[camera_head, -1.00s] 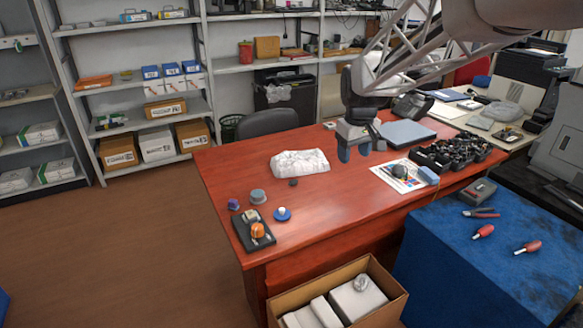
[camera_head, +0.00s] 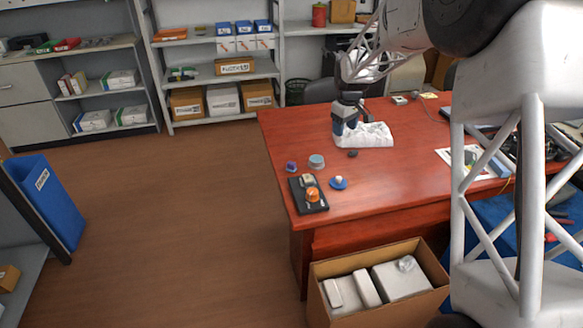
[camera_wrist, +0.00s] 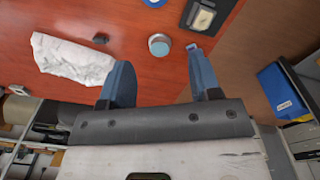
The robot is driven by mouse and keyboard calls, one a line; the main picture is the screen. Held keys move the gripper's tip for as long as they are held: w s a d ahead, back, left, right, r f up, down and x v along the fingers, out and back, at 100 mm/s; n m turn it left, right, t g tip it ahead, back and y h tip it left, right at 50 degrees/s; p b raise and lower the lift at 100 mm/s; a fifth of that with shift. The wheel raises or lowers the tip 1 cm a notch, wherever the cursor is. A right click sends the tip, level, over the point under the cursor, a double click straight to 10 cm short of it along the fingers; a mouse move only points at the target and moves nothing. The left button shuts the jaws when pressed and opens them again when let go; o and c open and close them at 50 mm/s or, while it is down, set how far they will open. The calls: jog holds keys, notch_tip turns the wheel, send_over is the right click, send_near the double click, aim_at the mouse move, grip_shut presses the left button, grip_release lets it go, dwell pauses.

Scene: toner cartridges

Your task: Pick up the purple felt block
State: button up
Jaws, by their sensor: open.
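The purple felt block (camera_head: 291,166) is a small purple piece on the red desk (camera_head: 400,180), near its left edge, left of a grey round tin with a blue top (camera_head: 317,161). My gripper (camera_head: 345,126) is open and empty above the desk, in front of the white crumpled cloth and up and right of the block. In the wrist view the two blue fingers of my gripper (camera_wrist: 158,68) stand apart, with the tin (camera_wrist: 159,45) beyond the gap. The block seems to lie by the right fingertip there, partly hidden.
The white crumpled cloth (camera_head: 363,135), a small dark piece (camera_head: 352,153), a blue disc with a white knob (camera_head: 338,183) and a black tray with an orange knob (camera_head: 308,194) lie nearby. An open carton (camera_head: 432,292) stands before the desk.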

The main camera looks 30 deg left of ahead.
jog(key=w+a+f+n, duration=0.1)
jog(key=a+f+n, duration=0.1)
jog(key=a+f, duration=0.85)
jog(key=n, duration=0.2)
send_over(291, 163)
jog(key=shift+g, duration=0.3)
notch_tip(291, 163, down, 6)
jog(key=shift+w+f, duration=0.1)
jog(key=shift+f, duration=0.05)
jog(key=shift+f, duration=1.3)
jog(key=shift+f, duration=0.15)
jog(key=shift+f, duration=2.45)
